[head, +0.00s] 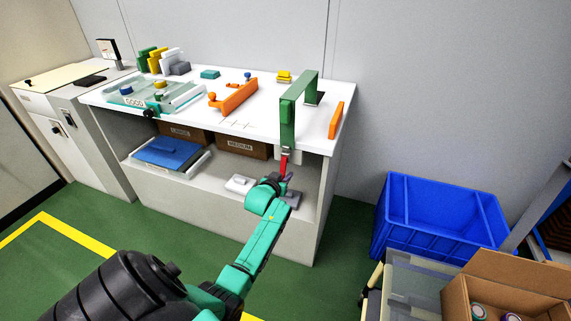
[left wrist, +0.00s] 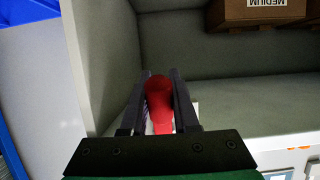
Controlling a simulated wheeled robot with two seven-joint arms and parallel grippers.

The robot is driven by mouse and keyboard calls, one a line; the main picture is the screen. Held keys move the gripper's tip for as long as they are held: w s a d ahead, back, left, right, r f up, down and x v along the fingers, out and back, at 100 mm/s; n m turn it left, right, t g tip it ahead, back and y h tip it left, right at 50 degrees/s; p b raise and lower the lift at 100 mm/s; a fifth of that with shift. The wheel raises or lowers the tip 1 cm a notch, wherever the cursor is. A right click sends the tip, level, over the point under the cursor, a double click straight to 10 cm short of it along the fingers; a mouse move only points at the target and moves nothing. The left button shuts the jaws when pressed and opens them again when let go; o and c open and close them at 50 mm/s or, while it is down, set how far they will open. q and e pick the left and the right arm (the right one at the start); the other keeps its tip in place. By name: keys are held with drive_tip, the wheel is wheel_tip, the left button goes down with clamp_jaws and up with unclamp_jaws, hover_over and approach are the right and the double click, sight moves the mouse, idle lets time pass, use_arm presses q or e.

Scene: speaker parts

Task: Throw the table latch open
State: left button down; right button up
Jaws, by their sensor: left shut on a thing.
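The red latch handle (head: 284,161) hangs at the front edge of the white table (head: 318,140), below a green upright frame (head: 289,122). A small pale plate sits at its top. My left gripper (head: 283,177) reaches up to it from below, at the front of the bench. In the left wrist view the red handle (left wrist: 159,100) stands between the two dark fingers of my left gripper (left wrist: 160,100), which are shut on it. The handle's lower end is hidden by the gripper. My right gripper is not in view.
An orange block (head: 336,120) and an orange fixture (head: 233,98) stand on the table. Boxes marked MEDIUM (head: 243,147) and LARGE sit on the shelf below. A blue crate (head: 430,235) and an open cardboard box (head: 520,285) are at the right. Green floor lies clear in front.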

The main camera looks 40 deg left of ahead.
use_arm(q)
drive_tip(key=s+g+p, duration=0.1)
drive_tip(key=g+p, duration=0.1)
drive_tip(key=p, duration=0.2)
drive_tip(key=s+r+g+h+p, duration=0.1)
drive_tip(key=g+p, duration=0.1)
drive_tip(key=p, duration=0.2)
drive_tip(key=s+d+g+h+p, duration=0.1)
drive_tip(key=g+p, duration=0.1)
drive_tip(key=p, duration=0.2)
drive_tip(key=shift+s+d+r, duration=0.1)
drive_tip(key=shift+s+r, duration=0.2)
drive_tip(key=shift+r, duration=0.05)
drive_tip(key=shift+s+d+r+g+h+p, duration=0.15)
drive_tip(key=shift+s+g+h+p, duration=0.25)
drive_tip(key=shift+g+p, duration=0.5)
drive_tip(key=shift+s+d+r+g+h, duration=0.15)
drive_tip(key=shift+s+r+g+h, duration=0.2)
drive_tip(key=shift+g, duration=0.45)
drive_tip(key=shift+s+d+r+g+h, duration=0.15)
drive_tip(key=shift+s+g, duration=0.25)
drive_tip(key=shift+g, duration=0.4)
drive_tip(key=c, duration=0.7)
unclamp_jaws()
drive_tip(key=shift+o, duration=0.2)
drive_tip(key=shift+w, duration=0.1)
